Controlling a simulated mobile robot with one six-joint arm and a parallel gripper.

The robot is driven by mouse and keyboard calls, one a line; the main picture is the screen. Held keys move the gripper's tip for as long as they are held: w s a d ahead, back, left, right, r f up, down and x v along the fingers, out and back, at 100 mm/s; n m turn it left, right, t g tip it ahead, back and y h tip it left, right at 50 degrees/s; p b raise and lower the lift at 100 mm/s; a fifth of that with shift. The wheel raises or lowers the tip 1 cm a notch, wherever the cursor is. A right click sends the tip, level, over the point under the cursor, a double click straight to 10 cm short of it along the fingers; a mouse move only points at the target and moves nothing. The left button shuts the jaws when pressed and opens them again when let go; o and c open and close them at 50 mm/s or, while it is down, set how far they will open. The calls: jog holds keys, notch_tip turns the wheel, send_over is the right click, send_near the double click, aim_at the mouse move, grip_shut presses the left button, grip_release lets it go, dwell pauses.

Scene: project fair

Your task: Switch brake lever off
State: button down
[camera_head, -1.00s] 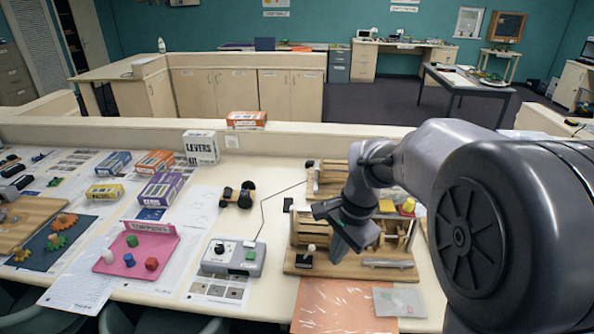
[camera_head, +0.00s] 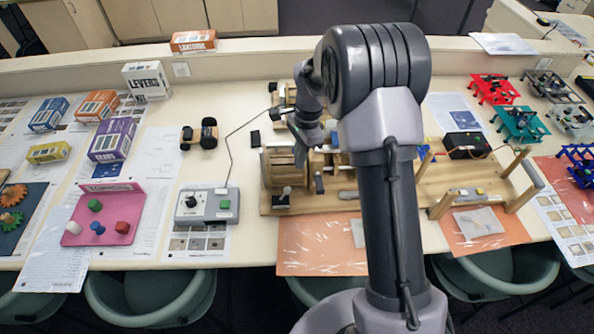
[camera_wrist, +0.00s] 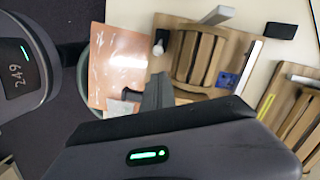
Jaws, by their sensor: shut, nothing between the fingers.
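A wooden drum machine (camera_head: 277,168) stands on a wooden board on the table. A lever with a pale knob (camera_head: 285,190) on a black base is at the board's front left corner; its knob also shows in the wrist view (camera_wrist: 158,46). A second, dark lever (camera_head: 319,183) stands to its right. I cannot tell from labels which is the brake lever. My gripper (camera_head: 307,148) is above the machine, behind both levers. In the wrist view its grey fingers (camera_wrist: 157,92) are together and empty, near the slatted drum. Whether they touch anything is unclear.
A grey control box (camera_head: 207,205) with a cable lies left of the machine. An orange sheet (camera_head: 305,245) lies in front. A wooden frame (camera_head: 480,195) with a black box stands to the right. My arm hides the machine's right part.

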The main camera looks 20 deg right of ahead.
aim_at(284, 194)
notch_tip(284, 194, down, 9)
jog(key=a, duration=0.1)
jog(key=shift+s+b, duration=0.35)
jog(key=shift+b, duration=0.05)
